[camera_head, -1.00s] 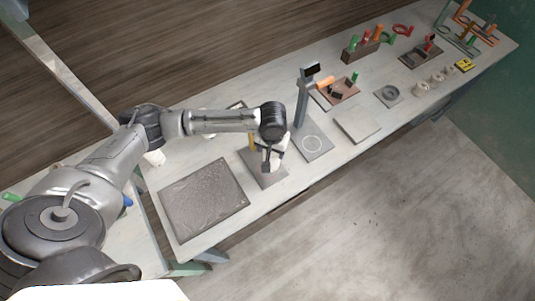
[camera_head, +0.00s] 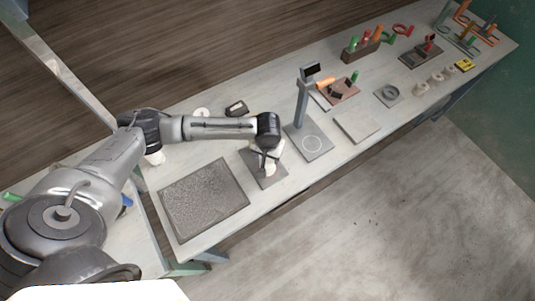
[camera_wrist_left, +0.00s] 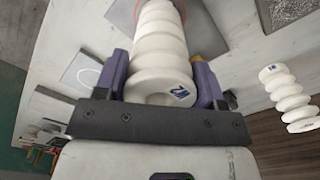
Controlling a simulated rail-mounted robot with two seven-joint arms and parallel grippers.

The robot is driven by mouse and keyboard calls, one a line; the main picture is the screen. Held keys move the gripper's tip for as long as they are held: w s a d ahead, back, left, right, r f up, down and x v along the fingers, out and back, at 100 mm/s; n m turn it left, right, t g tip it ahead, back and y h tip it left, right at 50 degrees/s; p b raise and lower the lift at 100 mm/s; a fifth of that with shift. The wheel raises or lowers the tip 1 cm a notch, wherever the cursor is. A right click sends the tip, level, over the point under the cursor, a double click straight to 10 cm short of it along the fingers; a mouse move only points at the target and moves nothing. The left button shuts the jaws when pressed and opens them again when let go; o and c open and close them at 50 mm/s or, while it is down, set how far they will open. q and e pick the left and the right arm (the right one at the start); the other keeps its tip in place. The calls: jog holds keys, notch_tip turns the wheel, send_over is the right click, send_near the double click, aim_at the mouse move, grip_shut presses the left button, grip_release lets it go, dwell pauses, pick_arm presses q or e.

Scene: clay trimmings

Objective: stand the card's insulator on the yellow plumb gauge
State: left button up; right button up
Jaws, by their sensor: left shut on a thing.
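My left gripper (camera_head: 267,158) is over a dark grey plate (camera_head: 271,181) near the table's front edge. In the left wrist view its purple fingers (camera_wrist_left: 160,82) are shut on a white ribbed insulator (camera_wrist_left: 158,45) with a dark mark on its near end face. A small yellow piece (camera_wrist_left: 197,57), perhaps part of the plumb gauge, shows just beside the insulator. The rest of it is hidden. No readable card shows. My right gripper is not in view.
A textured dark tray (camera_head: 204,200) lies left of the plate. A post with a black screen (camera_head: 302,100) rises close on the right.

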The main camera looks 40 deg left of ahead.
pick_arm(q)
jog(key=o, duration=1.3)
jog(key=shift+f, duration=0.1)
notch_tip(320, 180, up, 12)
jog(key=shift+r, duration=0.15)
jog(key=s+d+f+m+t+h, duration=0.25)
jog(key=s+d+f+m, duration=0.4)
jog(key=s+d, duration=0.5)
jog(key=s+a+f+t+y, duration=0.1)
jog(key=s+a, duration=0.4)
jog(key=s, duration=0.7)
jog(key=shift+f+y, duration=0.55)
jog(key=shift+y, duration=0.1)
